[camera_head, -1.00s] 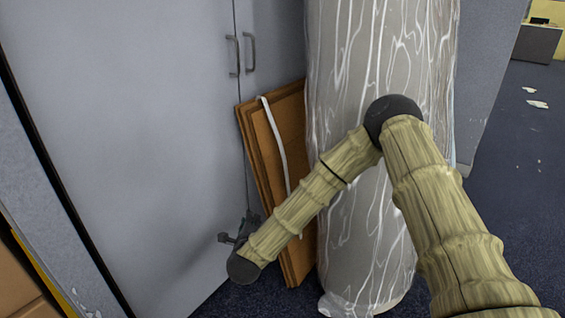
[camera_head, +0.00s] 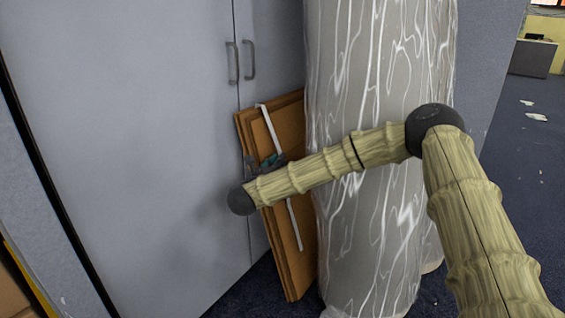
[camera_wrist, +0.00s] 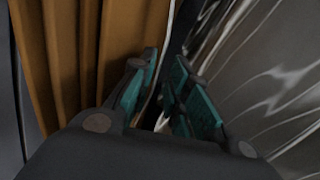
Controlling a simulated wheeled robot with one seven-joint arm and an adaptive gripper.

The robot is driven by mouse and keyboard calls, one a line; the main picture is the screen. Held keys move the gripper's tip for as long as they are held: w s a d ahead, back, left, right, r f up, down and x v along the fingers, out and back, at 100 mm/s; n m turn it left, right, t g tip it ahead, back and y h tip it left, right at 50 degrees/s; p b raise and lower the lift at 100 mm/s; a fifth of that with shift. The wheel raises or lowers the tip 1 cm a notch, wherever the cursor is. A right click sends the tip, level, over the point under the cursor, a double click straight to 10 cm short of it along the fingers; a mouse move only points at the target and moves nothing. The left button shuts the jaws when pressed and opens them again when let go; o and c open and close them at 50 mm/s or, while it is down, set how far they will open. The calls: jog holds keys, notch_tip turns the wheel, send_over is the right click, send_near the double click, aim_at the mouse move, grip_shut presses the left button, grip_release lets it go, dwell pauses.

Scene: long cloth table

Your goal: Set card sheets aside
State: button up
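Several brown card sheets (camera_head: 289,230) stand upright, leaning in a stack between the grey cabinet and a wrapped column. A white strap (camera_head: 294,222) runs down their front face. My gripper (camera_head: 270,162) is at the sheets' front about mid-height, partly hidden by my wrist. In the wrist view my gripper (camera_wrist: 164,84) has its teal-padded fingers apart, with a narrow gap. The sheets (camera_wrist: 85,45) show beyond and left of the fingers. The strap (camera_wrist: 171,18) runs down toward the gap; I cannot tell whether it touches a finger.
The grey cabinet (camera_head: 130,130) with two handles stands left and behind the sheets. The wrapped column (camera_head: 370,60) stands close on their right, also near the fingers in the wrist view (camera_wrist: 265,80). Dark carpet (camera_head: 510,180) is open at the right, with small white scraps.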

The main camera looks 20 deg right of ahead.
jog(key=shift+b+x, duration=0.5)
jog(key=shift+x, duration=1.5)
grip_shut()
jog(key=shift+d, duration=0.1)
